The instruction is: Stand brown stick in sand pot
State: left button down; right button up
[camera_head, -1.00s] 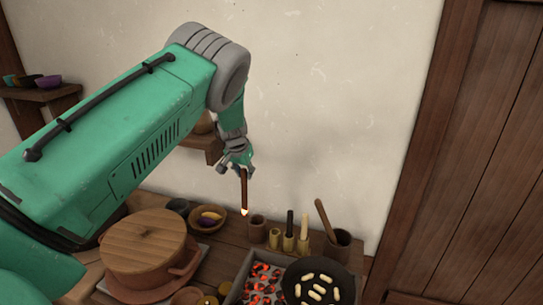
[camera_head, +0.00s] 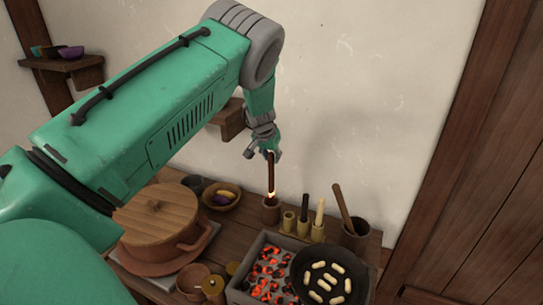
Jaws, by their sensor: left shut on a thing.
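My left gripper (camera_head: 265,153) is shut on the brown stick (camera_head: 271,176), which hangs close to upright below it. The stick's lower end glows and is at the mouth of a small brown pot (camera_head: 271,212), which I take to be the sand pot. I cannot tell whether the tip is inside the pot or just above its rim. Any sand in the pot is hidden. My right gripper is not in view.
Several small holders (camera_head: 304,228) with sticks and a dark cup (camera_head: 354,236) with a wooden handle stand right of the pot. In front are a brazier (camera_head: 243,281) of glowing coals and a black pan (camera_head: 331,263). A lidded pot (camera_head: 160,222) and a bowl (camera_head: 222,198) stand left.

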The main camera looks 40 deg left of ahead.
aim_at(272, 178)
pick_arm(q)
jog(key=shift+d+f+b, duration=0.2)
jog(key=shift+f+b, duration=0.35)
jog(key=shift+f, duration=0.4)
jog(key=f+b, duration=0.1)
jog(key=f, duration=0.1)
jog(key=f+b, duration=0.1)
jog(key=f, duration=0.1)
jog(key=f+b, duration=0.2)
jog(key=shift+a, duration=0.25)
jog(key=shift+d+f+b, duration=0.15)
jog(key=shift+f+b, duration=0.2)
jog(key=shift+f, duration=0.3)
jog(key=c, duration=1.3)
grip_release()
jog(key=shift+r, duration=0.1)
jog(key=shift+r, duration=0.25)
jog(key=v, duration=1.1)
jog(key=shift+s, duration=0.2)
